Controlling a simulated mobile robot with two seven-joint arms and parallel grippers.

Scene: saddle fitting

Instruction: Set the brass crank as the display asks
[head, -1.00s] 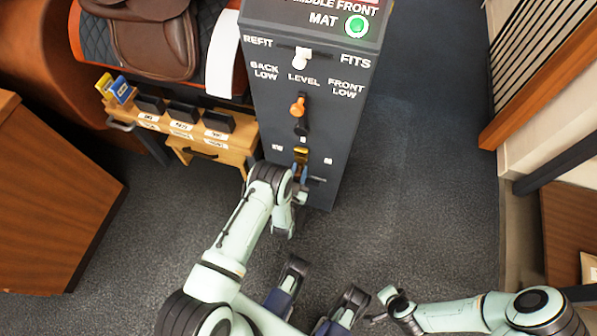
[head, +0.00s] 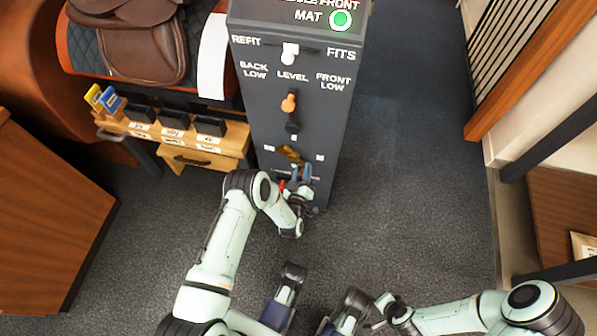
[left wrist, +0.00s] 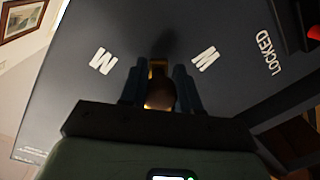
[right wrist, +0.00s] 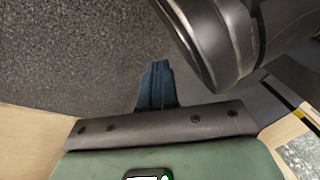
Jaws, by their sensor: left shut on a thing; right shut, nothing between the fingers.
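The brass crank (head: 290,153) is on the front of the dark console (head: 345,105), below the orange-tipped lever. It lies aslant in the head view. My left gripper (head: 303,173) is at the crank. In the left wrist view my left gripper (left wrist: 160,88) is shut on the brass crank (left wrist: 158,70), with a W-like mark on either side. The display at the console's top is cut off; "MIDDLE FRONT" and "MAT" show in part, beside a lit green button (head: 341,20). My right gripper (right wrist: 155,86) is shut and empty, low over the floor.
A white-knobbed slider (head: 290,53) stands between REFIT and FITS. The orange lever (head: 289,103) is below LEVEL. A red part (head: 282,185) is beside my left gripper, near LOCKED. A wooden drawer bench (head: 215,160) stands left. Floor right of the console is clear.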

